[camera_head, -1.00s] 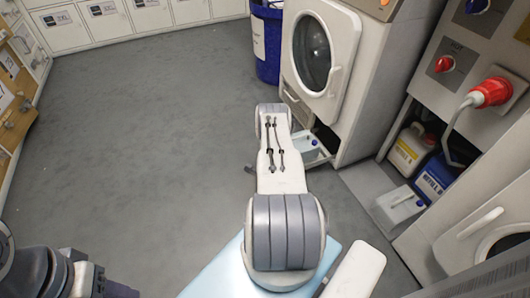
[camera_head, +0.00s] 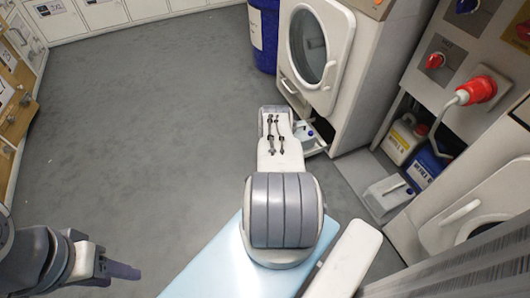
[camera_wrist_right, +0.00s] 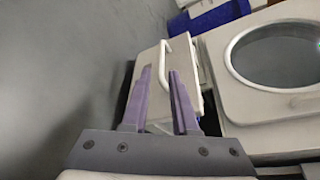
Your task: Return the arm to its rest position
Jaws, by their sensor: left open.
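My left gripper (camera_head: 122,271) is at the lower left of the head view, over bare grey floor, with dark grey jaws and nothing seen in them. My right arm (camera_head: 282,210), white with a grey ribbed joint, reaches forward in the middle of the head view; its gripper is hidden there. In the right wrist view, the two purple fingers of my right gripper (camera_wrist_right: 161,70) are apart. Beyond and between them is a pale box-like front (camera_wrist_right: 148,62) with a white bar handle (camera_wrist_right: 163,66). Whether the fingers touch it I cannot tell.
A white machine with a round door (camera_head: 312,50) stands beyond my right arm, with a low open drawer (camera_head: 316,146) near the arm's end. A blue bin (camera_head: 264,35) stands behind. Jugs (camera_head: 403,138) and a red plug (camera_head: 478,89) are at right. Open floor (camera_head: 140,130) lies left.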

